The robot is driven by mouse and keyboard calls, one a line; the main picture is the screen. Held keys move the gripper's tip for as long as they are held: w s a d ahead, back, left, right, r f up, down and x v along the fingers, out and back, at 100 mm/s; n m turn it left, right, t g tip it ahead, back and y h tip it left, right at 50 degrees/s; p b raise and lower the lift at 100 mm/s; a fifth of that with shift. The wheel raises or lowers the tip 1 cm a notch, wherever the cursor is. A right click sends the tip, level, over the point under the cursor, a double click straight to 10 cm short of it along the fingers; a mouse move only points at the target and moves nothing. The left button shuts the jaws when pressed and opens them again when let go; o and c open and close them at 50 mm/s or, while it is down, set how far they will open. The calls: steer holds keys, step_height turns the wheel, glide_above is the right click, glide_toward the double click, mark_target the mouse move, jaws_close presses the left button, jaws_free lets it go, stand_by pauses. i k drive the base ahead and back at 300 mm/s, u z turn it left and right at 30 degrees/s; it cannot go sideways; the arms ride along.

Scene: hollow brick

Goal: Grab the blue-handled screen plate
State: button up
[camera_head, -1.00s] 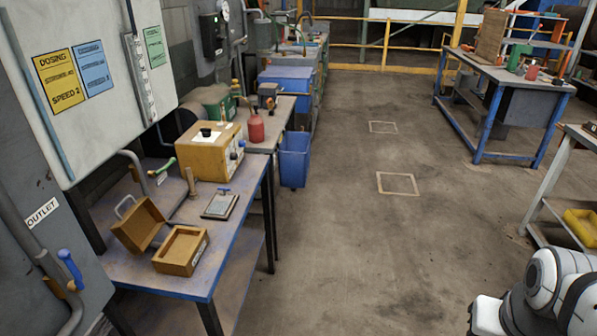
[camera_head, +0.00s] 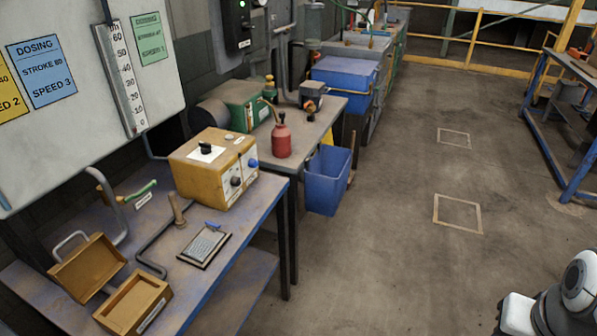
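The screen plate (camera_head: 204,246) is a flat grey plate in a dark frame with a small blue handle (camera_head: 214,226) at its far edge. It lies flat on the blue-edged workbench (camera_head: 246,215), in front of the yellow control box. Part of my white and grey arm (camera_head: 560,305) shows at the lower right, over the floor and well apart from the bench. My gripper's fingers cannot be made out.
A yellow control box (camera_head: 214,168), a wooden-handled tool (camera_head: 177,209), a bent pipe (camera_head: 156,245) and an open brown box (camera_head: 134,303) surround the plate. A red bottle (camera_head: 281,138) and a blue bin (camera_head: 327,182) are farther back. The floor (camera_head: 380,240) on the right is clear.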

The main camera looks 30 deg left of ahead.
mark_target(204, 244)
steer(key=u, duration=0.45)
steer(key=i, duration=1.25)
steer(key=u, duration=1.4)
steer(key=i, duration=0.65)
steer(key=u, duration=0.2)
steer(key=k, duration=0.8)
steer(key=u, duration=0.2)
steer(key=i, duration=0.8)
steer(key=z, duration=0.05)
